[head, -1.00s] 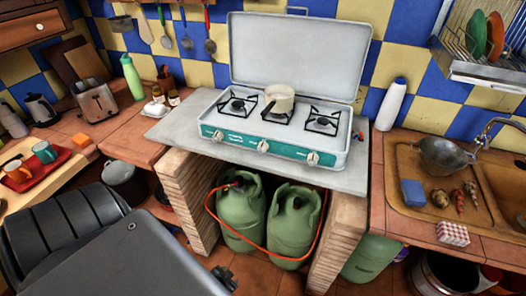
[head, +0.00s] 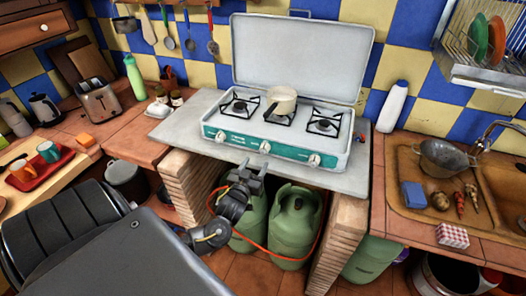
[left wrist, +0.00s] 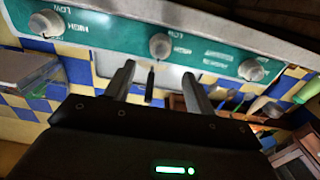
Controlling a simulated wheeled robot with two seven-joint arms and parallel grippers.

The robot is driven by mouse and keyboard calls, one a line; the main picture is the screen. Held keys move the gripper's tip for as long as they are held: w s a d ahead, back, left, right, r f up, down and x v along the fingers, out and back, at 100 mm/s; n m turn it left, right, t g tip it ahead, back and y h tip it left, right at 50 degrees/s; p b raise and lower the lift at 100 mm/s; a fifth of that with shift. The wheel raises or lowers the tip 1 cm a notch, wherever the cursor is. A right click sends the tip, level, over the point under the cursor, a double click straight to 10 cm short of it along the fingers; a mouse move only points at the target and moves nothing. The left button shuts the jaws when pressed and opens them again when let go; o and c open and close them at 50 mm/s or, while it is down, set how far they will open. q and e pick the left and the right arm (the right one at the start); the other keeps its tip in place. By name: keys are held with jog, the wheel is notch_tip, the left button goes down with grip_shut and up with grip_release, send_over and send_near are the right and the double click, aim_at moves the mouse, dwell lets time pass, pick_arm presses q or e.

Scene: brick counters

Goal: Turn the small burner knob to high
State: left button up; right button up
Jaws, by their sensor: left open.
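The white camping stove (head: 285,135) has a teal front panel with three pale knobs: left knob (head: 220,135), middle knob (head: 265,147) and right knob (head: 314,159). I cannot tell which knob serves the small burner. A pale pot (head: 283,98) sits on the middle burner. My left gripper (head: 257,170) is open and empty, in front of and below the panel, near the middle knob. In the left wrist view the middle knob (left wrist: 160,46) lies just beyond the gap between the open fingers (left wrist: 160,76), apart from them. LOW and HIGH labels show beside the knobs. My right gripper is out of view.
The stove stands on a grey slab (head: 192,122) over green gas bottles (head: 294,225) with an orange hose. A white bottle (head: 391,106) stands right of the stove. The raised lid (head: 298,55) is behind it.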

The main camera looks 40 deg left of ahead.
aim_at(262, 153)
pick_arm(q)
jog(key=p+x, duration=0.1)
jog(key=x, duration=0.7)
jog(key=shift+w+a+f, duration=0.1)
jog(key=c, duration=1)
